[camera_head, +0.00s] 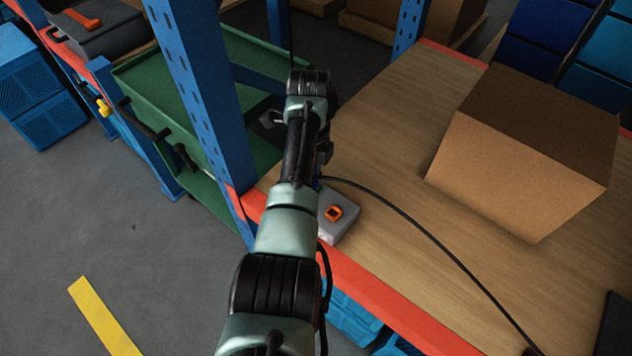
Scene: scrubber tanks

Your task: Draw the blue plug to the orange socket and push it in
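The orange socket (333,212) is a small square orange ring on top of a grey block (343,228) at the shelf's front left. My arm reaches up the middle of the picture and bends down at its far end. My gripper (321,165) is mostly hidden behind my own arm, just beyond the socket block. Its fingers cannot be made out. A black cable (430,232) runs from beside the gripper across the board to the lower right. The blue plug is not clearly visible; the cable's near-gripper end is hidden by my arm.
A large cardboard box (510,175) stands on the wooden shelf board (385,130), right of the socket block. A blue rack upright (205,90) and green cart (150,80) are left. An orange beam (375,295) edges the shelf. Board between block and box is clear except the cable.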

